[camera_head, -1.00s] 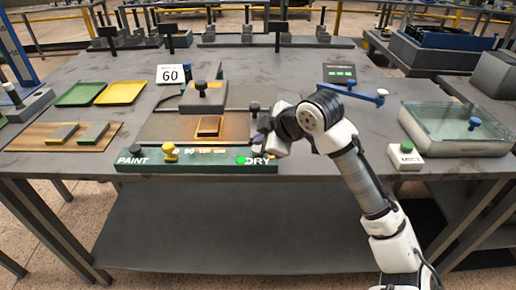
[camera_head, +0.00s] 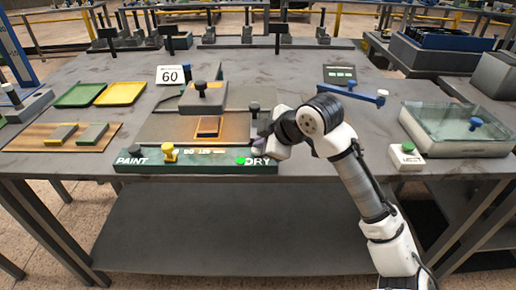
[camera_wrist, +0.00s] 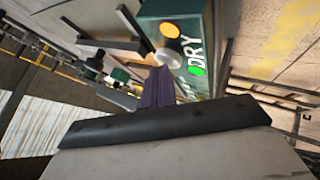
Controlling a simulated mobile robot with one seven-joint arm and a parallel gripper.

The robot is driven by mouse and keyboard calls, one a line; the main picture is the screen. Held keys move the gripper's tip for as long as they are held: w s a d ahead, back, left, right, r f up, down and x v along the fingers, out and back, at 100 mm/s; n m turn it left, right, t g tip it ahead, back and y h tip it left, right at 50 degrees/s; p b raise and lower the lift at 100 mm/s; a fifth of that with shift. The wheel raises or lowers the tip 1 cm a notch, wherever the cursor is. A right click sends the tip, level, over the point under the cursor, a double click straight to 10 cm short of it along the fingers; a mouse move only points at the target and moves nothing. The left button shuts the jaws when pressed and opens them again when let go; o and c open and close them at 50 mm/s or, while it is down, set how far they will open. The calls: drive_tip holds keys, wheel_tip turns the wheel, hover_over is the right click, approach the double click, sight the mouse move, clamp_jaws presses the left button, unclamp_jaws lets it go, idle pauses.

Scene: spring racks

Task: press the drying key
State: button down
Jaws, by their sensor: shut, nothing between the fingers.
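The dark green control strip (camera_head: 205,162) runs along the table's front edge, with PAINT at its left end and DRY (camera_head: 258,161) at its right. A bright green spot (camera_head: 240,160) sits beside the DRY lettering. In the wrist view, the DRY lettering (camera_wrist: 195,48), green spot (camera_wrist: 197,70) and an orange disc (camera_wrist: 170,31) show on the strip. My gripper (camera_head: 262,139) is shut and empty, at the strip's right end by DRY. Its purple fingers (camera_wrist: 157,86) point toward the strip. The drying key is not clearly visible; I cannot tell whether the fingertips touch it.
A yellow knob (camera_head: 169,152) stands on the strip. A white box with a green button (camera_head: 407,157) and a glass-lidded tray (camera_head: 455,130) are to the right.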

drive_tip(key=shift+f, duration=0.3)
drive_tip(key=shift+r, duration=0.1)
idle(0.4)
drive_tip(key=shift+r+p, duration=0.55)
drive_tip(key=shift+r, duration=0.4)
wheel_tip(320, 180, up, 5)
drive_tip(key=p, duration=0.4)
idle(0.5)
